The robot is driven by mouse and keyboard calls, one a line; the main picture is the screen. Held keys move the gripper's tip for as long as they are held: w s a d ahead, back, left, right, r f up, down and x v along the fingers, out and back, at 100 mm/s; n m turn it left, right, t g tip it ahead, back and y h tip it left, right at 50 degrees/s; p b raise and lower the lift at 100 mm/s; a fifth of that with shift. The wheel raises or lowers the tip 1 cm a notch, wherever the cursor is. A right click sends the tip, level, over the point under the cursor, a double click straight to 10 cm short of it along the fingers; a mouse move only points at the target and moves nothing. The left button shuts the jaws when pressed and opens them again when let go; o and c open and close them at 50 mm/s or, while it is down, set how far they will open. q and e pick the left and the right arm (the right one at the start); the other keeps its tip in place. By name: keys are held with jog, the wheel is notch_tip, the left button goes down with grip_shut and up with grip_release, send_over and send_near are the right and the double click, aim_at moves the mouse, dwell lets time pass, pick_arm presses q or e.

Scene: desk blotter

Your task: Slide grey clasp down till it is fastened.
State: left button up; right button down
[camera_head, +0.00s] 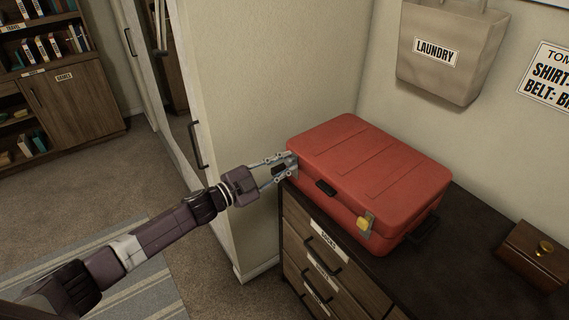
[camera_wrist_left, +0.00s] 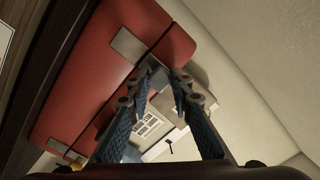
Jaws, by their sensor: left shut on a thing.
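A closed red suitcase (camera_head: 365,160) lies on a dark dresser top. Its grey clasp (camera_head: 292,168) is at the left end of the front side, partly hidden by my left gripper (camera_head: 281,163). In the left wrist view, a grey plate (camera_wrist_left: 128,44) spans the red shell beside the seam, close to the fingertips. My left gripper (camera_wrist_left: 163,78) is shut on the grey clasp, with its fingertips at the suitcase's side. How far down the clasp sits is hard to tell. My right gripper is not in view.
A yellow clasp (camera_head: 365,223) and a black handle (camera_head: 326,188) are on the suitcase front. A wooden box (camera_head: 535,255) stands on the dresser (camera_head: 460,265) at right. A wall stands close behind, and a laundry bag (camera_head: 450,50) hangs above.

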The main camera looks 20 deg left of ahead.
pick_arm(q)
jog(key=shift+f, duration=0.1)
grip_shut()
notch_tip(320, 180, down, 2)
jog(key=shift+b, duration=0.7)
jog(key=o, duration=1)
grip_release()
jog(key=shift+f, duration=0.1)
jog(key=shift+c, duration=0.2)
jog(key=v, duration=1.2)
